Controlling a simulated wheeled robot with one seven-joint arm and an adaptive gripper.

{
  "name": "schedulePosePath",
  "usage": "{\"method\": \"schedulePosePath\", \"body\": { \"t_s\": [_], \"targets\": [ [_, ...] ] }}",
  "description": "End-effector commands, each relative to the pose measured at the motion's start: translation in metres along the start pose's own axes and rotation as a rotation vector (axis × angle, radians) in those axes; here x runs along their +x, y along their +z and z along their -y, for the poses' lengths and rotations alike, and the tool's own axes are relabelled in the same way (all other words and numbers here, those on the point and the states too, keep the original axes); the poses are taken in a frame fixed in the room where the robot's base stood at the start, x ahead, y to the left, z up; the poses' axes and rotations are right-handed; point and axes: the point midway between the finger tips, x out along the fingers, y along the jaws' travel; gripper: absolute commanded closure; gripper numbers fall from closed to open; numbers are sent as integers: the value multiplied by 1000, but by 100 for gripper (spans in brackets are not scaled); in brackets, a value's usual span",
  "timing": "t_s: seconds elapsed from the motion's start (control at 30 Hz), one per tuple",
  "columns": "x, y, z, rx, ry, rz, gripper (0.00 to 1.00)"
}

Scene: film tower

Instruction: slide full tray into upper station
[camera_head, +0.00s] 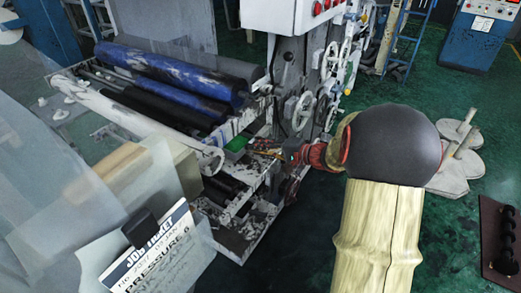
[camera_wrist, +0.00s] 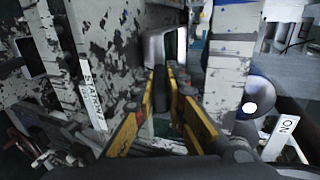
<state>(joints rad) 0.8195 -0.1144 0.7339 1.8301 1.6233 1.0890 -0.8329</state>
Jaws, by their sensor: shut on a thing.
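My gripper (camera_head: 266,152) is low at the side of the printing machine, below the handwheels. In the wrist view its yellow-edged fingers (camera_wrist: 174,88) close on a narrow dark thing (camera_wrist: 173,74) in front of a pale frame. I cannot tell whether this is the tray's handle. A small green piece (camera_head: 237,145) lies just left of the fingertips in the head view, inside the machine frame. Its outline is partly hidden. No full tray shows clearly, and I cannot pick out the upper station with certainty.
Blue and black rollers (camera_head: 170,75) lie left of the gripper. Handwheels (camera_head: 302,112) stand close above it. A clipped job ticket (camera_head: 155,255) fills the lower left. Pale round weights (camera_head: 458,150) stand at right. In the wrist view, paint-chipped posts (camera_wrist: 230,60) flank the fingers closely.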

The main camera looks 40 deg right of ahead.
Motion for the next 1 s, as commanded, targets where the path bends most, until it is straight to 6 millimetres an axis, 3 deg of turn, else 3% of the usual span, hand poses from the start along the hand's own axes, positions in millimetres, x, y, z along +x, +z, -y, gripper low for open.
{"method": "schedulePosePath", "body": {
  "t_s": [0.17, 0.2, 0.57, 0.87, 1.0],
  "targets": [
    [0, 0, 1, -1, -1, 0, 100],
    [0, 0, 1, -1, -1, 0, 86],
    [0, 0, 0, 0, -1, 0, 66],
    [-1, 0, -1, 1, 1, 0, 66],
    [-12, 0, -1, 0, 0, -1, 66]
  ]
}}
